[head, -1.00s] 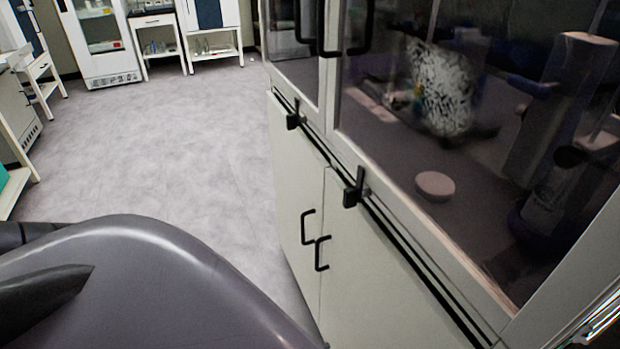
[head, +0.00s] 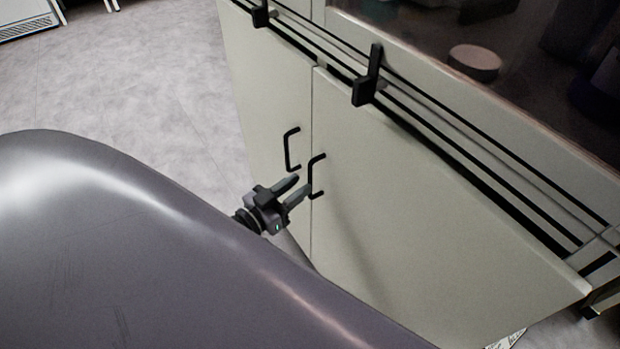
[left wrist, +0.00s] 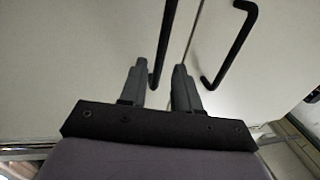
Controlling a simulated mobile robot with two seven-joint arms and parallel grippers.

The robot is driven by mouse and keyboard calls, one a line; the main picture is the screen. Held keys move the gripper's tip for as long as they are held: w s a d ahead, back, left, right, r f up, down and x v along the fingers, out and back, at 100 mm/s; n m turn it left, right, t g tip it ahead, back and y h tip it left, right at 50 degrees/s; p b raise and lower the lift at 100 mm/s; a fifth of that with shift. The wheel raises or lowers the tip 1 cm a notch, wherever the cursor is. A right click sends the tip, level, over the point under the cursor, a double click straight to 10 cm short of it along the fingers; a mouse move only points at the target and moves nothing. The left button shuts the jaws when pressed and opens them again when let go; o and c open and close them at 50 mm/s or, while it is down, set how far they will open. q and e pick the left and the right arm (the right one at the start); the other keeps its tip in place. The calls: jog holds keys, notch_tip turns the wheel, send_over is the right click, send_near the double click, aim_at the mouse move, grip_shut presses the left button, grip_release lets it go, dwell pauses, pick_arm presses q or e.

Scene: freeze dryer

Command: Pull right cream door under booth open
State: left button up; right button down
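The right cream door (head: 420,225) under the booth fills the middle and right of the head view and looks shut. Its black bar handle (head: 313,177) is near the seam with the left cream door (head: 268,95). My left gripper (head: 296,189) is at this handle, its fingers apart and pointing at it. In the left wrist view the handle (left wrist: 165,40) reaches down between the two open fingers (left wrist: 161,85). I cannot tell whether they touch it. My right gripper is not in view.
The left door's handle (head: 290,149) is close beside the gripper; it also shows in the left wrist view (left wrist: 237,45). Black latches (head: 367,80) sit on the booth's rail above. Grey floor (head: 140,85) lies clear to the left.

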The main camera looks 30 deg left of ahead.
aim_at(309, 179)
pick_arm(q)
jog(key=shift+w+d, duration=0.2)
jog(key=shift+w, duration=0.6)
jog(key=shift+w+d, duration=0.15)
jog(key=shift+w, duration=0.6)
jog(key=shift+w+d, duration=0.2)
jog(key=shift+w, duration=0.6)
jog(key=shift+c, duration=0.3)
grip_shut()
